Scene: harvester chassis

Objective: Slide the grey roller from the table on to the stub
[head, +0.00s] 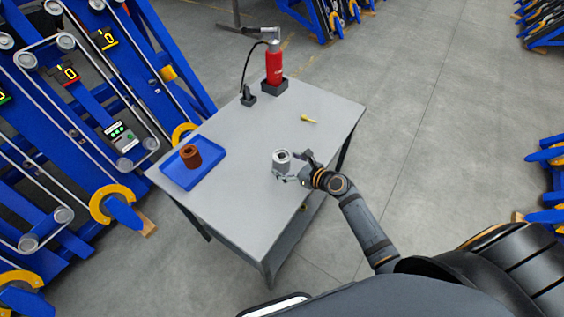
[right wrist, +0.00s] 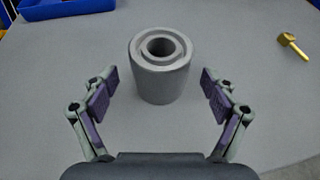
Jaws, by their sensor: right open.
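The grey roller (head: 281,160) stands upright on the grey table (head: 240,205), near its right edge. In the right wrist view the roller (right wrist: 161,70) shows its round bore from above, just ahead of and between the fingertips. My right gripper (head: 294,168) is open beside it; in the right wrist view its two fingers (right wrist: 160,95) are spread with a gap on each side of the roller. I cannot pick out with certainty which part is the stub; the blue chassis (head: 85,110) stands left of the table with several pale wheels on it. My left gripper is not in view.
A blue tray (head: 181,183) with a rusty brown roller (head: 190,155) lies at the table's left. A red bottle-like tool (head: 273,65) in a dark base and a small black stand (head: 248,96) are at the back. A brass bolt (head: 308,119) lies right of middle. The table's centre is clear.

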